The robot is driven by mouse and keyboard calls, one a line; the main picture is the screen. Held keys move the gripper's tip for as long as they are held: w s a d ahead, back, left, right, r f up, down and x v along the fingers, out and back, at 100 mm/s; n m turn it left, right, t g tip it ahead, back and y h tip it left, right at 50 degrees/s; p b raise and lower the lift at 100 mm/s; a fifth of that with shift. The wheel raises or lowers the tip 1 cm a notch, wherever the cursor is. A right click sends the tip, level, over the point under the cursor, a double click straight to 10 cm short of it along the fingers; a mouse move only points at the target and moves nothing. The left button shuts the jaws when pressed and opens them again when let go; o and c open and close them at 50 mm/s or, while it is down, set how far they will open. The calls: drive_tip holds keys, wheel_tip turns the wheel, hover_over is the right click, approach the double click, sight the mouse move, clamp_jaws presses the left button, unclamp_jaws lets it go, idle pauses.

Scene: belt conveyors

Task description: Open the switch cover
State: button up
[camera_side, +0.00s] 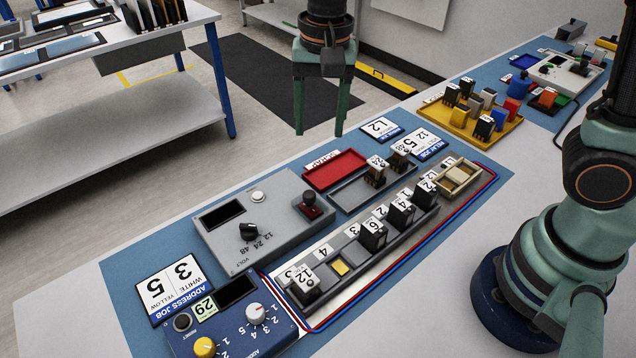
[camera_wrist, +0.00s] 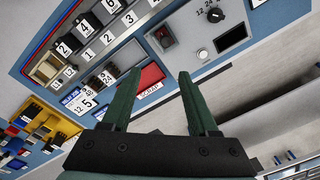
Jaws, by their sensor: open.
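The switch cover (camera_side: 310,204) is a small dark red piece on a dark base, at the right end of the grey voltage box (camera_side: 222,240). In the wrist view the red cover (camera_wrist: 163,37) lies beyond my fingertips, near the box's left end. It is too small to tell how its lid stands. My gripper (camera_side: 319,131) points down with its two green fingers apart and nothing between them. It hangs in the air, higher than the box and clear of the cover. The wrist view also shows the open gripper (camera_wrist: 159,76).
A black dial (camera_side: 249,232) and a pale round button (camera_side: 258,196) sit on the box. A red scrap tray (camera_side: 334,168) is right behind the cover. A rail with several numbered relays (camera_side: 372,237) runs in front. A blue address box (camera_side: 228,318) stands front left.

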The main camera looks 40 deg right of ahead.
sight(309, 193)
drive_tip(key=shift+m+g, duration=0.3)
drive_tip(key=shift+m, duration=0.2)
drive_tip(key=f, duration=0.4)
drive_tip(key=a+f, duration=0.1)
drive_tip(key=f, duration=0.4)
drive_tip(key=a+f, duration=0.1)
drive_tip(key=f, duration=0.3)
drive_tip(key=shift+w+f, duration=0.2)
drive_tip(key=shift+f, duration=0.2)
clamp_jaws()
idle(0.5)
